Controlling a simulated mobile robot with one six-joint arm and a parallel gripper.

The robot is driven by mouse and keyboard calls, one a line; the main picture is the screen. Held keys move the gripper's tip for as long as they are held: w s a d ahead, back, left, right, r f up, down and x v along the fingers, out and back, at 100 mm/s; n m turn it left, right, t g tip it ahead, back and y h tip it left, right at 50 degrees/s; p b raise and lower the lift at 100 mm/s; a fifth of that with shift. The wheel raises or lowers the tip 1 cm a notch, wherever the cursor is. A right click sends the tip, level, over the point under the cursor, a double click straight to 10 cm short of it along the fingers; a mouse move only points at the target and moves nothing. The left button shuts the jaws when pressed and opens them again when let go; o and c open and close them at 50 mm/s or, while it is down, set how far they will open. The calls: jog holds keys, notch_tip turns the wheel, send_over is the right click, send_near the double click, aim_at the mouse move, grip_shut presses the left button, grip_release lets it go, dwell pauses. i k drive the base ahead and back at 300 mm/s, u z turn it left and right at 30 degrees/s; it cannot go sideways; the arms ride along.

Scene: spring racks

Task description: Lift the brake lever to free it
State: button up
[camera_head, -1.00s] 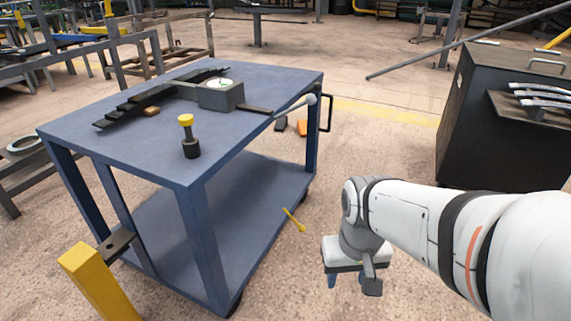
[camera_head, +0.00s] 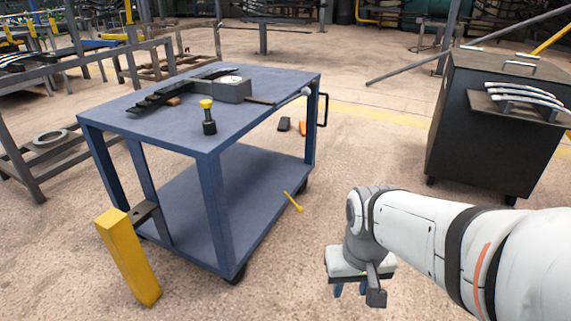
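A thin yellow lever (camera_head: 293,202) slants down and outward beside the lower shelf of the blue cart (camera_head: 150,125), on its right side; I take it to be the brake lever. Its pivot is too small to make out. My gripper (camera_head: 351,288) points down at the lower right, over the floor. It is right of the yellow lever, lower in the picture and apart from it. Its small fingertips are partly hidden by its own body, so I cannot tell how wide they are. I see nothing held.
The cart top carries a grey gauge block (camera_head: 233,90), dark stepped bars and a yellow-capped post (camera_head: 208,115). A thick yellow bar (camera_head: 130,260) stands at the cart's near left. A dark cabinet (camera_head: 480,150) stands at the right. Floor between cart and cabinet is mostly clear.

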aim_at(300, 209)
jog(key=z, duration=0.15)
jog(key=i, duration=1)
jog(key=z, duration=0.65)
jog(key=k, duration=0.7)
jog(key=z, duration=0.15)
jog(key=i, duration=0.8)
jog(key=u, duration=0.05)
